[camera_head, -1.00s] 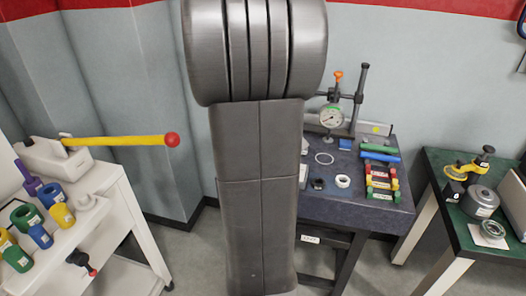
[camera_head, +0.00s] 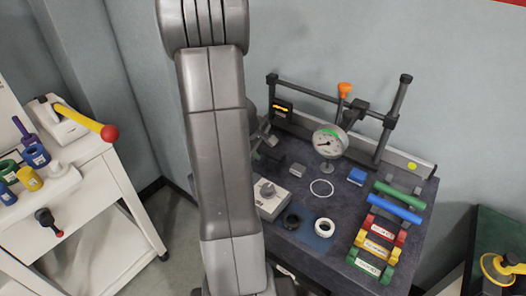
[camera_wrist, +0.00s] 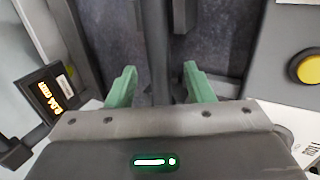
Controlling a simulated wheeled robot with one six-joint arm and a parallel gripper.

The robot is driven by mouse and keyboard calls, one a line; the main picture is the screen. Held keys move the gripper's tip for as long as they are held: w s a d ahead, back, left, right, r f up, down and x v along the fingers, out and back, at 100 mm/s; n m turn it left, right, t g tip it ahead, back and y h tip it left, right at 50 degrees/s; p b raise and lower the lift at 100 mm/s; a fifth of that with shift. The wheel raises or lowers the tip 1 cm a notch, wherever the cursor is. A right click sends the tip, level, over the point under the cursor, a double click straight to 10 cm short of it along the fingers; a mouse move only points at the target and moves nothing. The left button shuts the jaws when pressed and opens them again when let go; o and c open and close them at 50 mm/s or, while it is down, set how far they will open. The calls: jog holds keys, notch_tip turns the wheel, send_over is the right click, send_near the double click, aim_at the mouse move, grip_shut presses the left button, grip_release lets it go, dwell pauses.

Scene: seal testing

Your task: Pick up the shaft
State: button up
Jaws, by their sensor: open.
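A green rod (camera_head: 400,195) and a blue rod (camera_head: 394,209) lie side by side on the right of the dark worktable (camera_head: 330,262) in the head view; I cannot tell which piece is the shaft. My gripper is mostly hidden behind my arm in the head view. In the wrist view my gripper (camera_wrist: 158,85) is open, its two green fingertips apart. A dark upright bar (camera_wrist: 156,45) shows between the fingers. I cannot tell whether they touch it; nothing appears clamped.
A dial gauge (camera_head: 328,141) stands on a post frame at the table's back. White (camera_head: 324,228) and black (camera_head: 292,221) rings and several coloured blocks (camera_head: 377,249) lie in front. A digital display (camera_wrist: 47,95) and yellow button (camera_wrist: 309,69) flank the gripper. A white cart (camera_head: 95,200) stands left.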

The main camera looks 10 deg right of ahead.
jog(key=shift+d+f, duration=0.1)
jog(key=shift+f, duration=0.2)
jog(key=shift+c, duration=0.4)
grip_shut()
jog(key=shift+w+r, duration=0.1)
jog(key=shift+r, duration=0.1)
